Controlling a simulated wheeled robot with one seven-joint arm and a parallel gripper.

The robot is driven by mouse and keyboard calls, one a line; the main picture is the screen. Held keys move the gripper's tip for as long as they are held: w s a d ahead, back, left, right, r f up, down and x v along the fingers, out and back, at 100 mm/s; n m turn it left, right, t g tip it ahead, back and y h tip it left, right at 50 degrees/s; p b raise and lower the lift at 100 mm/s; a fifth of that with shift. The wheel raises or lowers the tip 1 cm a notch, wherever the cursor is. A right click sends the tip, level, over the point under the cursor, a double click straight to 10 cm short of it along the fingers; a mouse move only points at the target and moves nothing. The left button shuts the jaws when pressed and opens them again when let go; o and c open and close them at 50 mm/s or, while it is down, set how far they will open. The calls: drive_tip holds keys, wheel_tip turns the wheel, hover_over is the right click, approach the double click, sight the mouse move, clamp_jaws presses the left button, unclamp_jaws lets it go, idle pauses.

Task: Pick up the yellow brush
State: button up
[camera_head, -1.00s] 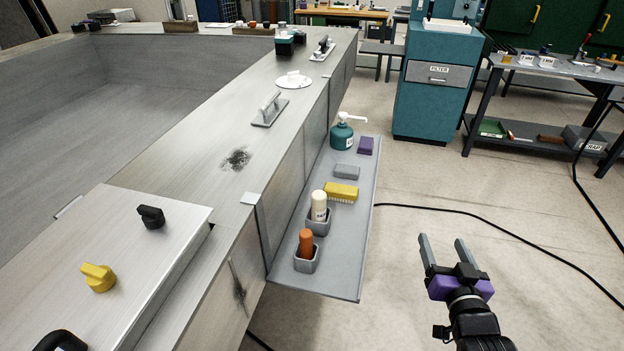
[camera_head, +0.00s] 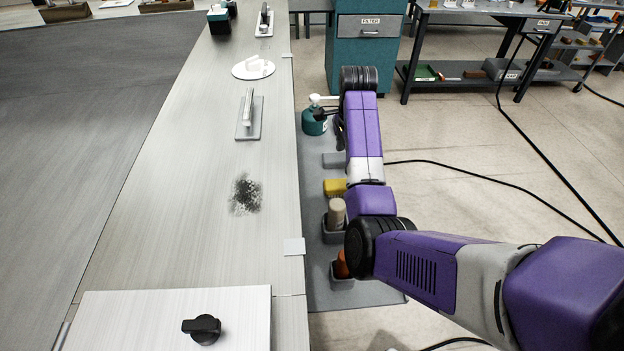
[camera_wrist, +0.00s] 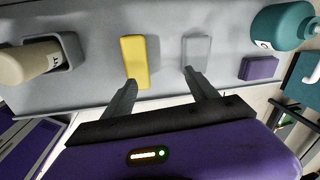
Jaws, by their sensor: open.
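The yellow brush (camera_head: 334,187) lies on the grey side shelf, partly hidden behind my arm in the head view. In the wrist view the yellow brush (camera_wrist: 134,62) lies just beyond the left fingertip, which overlaps its near end. My gripper (camera_wrist: 160,82) is open and empty. Its right fingertip is near a grey block (camera_wrist: 196,52), so the brush is not centred between the fingers. In the head view my arm hides the gripper.
The shelf (camera_head: 313,217) also holds a teal pump bottle (camera_wrist: 284,24), a purple block (camera_wrist: 259,68), a cream bottle in a grey cup (camera_head: 336,213) and an orange-topped item (camera_head: 341,264) in another cup. The wide counter (camera_head: 220,130) borders the shelf on the left.

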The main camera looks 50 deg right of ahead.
sight(342, 183)
drive_tip(key=a, duration=0.1)
drive_tip(key=s+a+m+y, duration=0.1)
drive_tip(key=s+a+g, duration=0.1)
drive_tip(key=shift+f+m, duration=0.35)
drive_tip(key=shift+m, duration=0.05)
drive_tip(key=shift+w+f+p, duration=0.2)
drive_tip(key=shift+f+p, duration=0.45)
drive_tip(key=shift+f, duration=3.2)
clamp_jaws()
drive_tip(key=shift+r, duration=0.1)
wheel_tip(342, 183, up, 8)
drive_tip(key=shift+d+r+b, duration=0.1)
drive_tip(key=shift+r+b, duration=0.1)
drive_tip(key=shift+b, duration=0.2)
wheel_tip(342, 183, up, 12)
drive_tip(key=p, duration=0.7)
drive_tip(key=shift+f, duration=0.25)
